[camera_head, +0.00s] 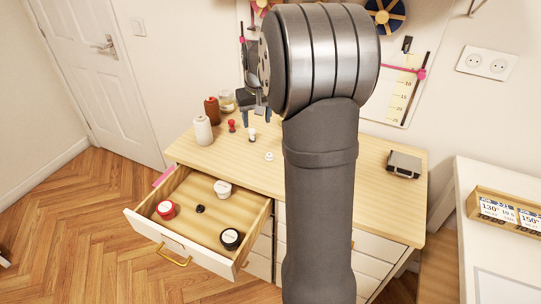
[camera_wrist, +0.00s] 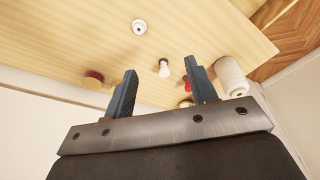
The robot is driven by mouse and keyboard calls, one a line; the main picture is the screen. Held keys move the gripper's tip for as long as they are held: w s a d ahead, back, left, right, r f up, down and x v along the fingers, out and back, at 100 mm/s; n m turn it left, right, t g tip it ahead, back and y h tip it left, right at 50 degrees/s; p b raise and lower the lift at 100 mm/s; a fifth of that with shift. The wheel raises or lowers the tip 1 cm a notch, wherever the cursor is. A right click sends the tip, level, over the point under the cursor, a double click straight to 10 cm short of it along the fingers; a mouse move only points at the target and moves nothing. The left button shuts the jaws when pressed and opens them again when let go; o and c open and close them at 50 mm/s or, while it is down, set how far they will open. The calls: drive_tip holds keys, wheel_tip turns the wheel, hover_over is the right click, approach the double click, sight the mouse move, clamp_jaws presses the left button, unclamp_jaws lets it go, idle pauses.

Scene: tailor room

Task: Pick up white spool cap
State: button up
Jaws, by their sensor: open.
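The white spool cap (camera_head: 269,157) is a small round white piece with a dark centre, lying on the wooden tabletop. In the wrist view the cap (camera_wrist: 139,26) is near the top, beyond my fingertips and apart from them. My gripper (camera_head: 255,114) is above the back part of the table, behind the cap in the head view. In the wrist view my gripper (camera_wrist: 160,68) has its two blue-grey fingers wide apart with nothing held between them.
A small white-and-black piece (camera_head: 252,135) stands near the cap, with a red piece (camera_head: 232,126) beside it. A white thread spool (camera_head: 203,132) and a brown spool (camera_head: 211,110) stand left. An open drawer (camera_head: 147,230) holds several small items. A metal box (camera_head: 404,164) sits right.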

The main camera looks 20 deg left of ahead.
drive_tip(key=w+d+n, duration=0.1)
drive_tip(key=w+d, duration=0.1)
drive_tip(key=d, duration=0.1)
hover_over(269, 156)
drive_tip(key=shift+g, duration=0.3)
drive_tip(key=f, duration=1.1)
drive_tip(key=shift+s+d+f, duration=0.25)
drive_tip(key=shift+s+f, duration=0.05)
drive_tip(key=shift+w+a+f, duration=0.1)
drive_tip(key=shift+w+f, duration=0.1)
drive_tip(key=shift+f, duration=0.65)
drive_tip(key=shift+w+a+f, duration=0.1)
drive_tip(key=shift+w+f, duration=0.05)
drive_tip(key=shift+f, duration=0.7)
drive_tip(key=shift+w+a+f, duration=0.1)
drive_tip(key=shift+w+f, duration=0.1)
drive_tip(key=shift+f, duration=0.65)
drive_tip(key=c, duration=1.1)
drive_tip(key=shift+o, duration=0.2)
